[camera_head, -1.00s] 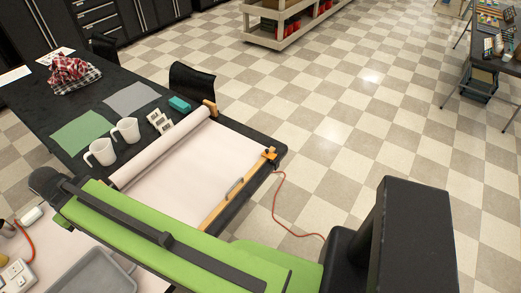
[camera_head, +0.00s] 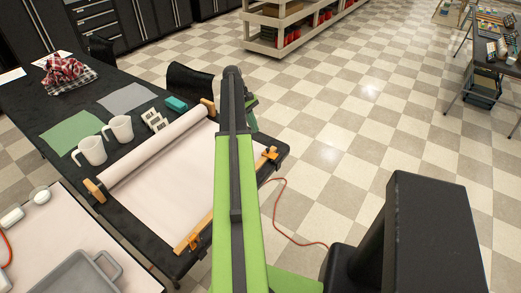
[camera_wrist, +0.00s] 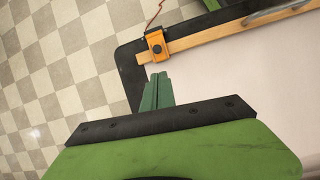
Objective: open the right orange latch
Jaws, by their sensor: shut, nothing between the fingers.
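The right orange latch (camera_head: 268,154) sits at the right end of the wooden bar, at the table's corner. In the wrist view the orange latch (camera_wrist: 156,44), with a dark knob on its face, lies flat over the bar, just beyond my fingertips. My gripper (camera_wrist: 160,77) has its green fingers together and empty, pointing toward the latch with a small gap in the picture. The height between them is unclear. In the head view my gripper (camera_head: 250,115) shows only partly, behind my arm's far end. Another orange latch (camera_head: 193,242) is at the bar's left end.
A white sheet (camera_head: 165,185) runs from a roll under the wooden bar (camera_wrist: 222,34). A metal handle (camera_wrist: 275,13) is on the bar. Two white mugs (camera_head: 91,150) stand left. A red cable (camera_head: 275,215) lies on the floor. Floor right of the table is open.

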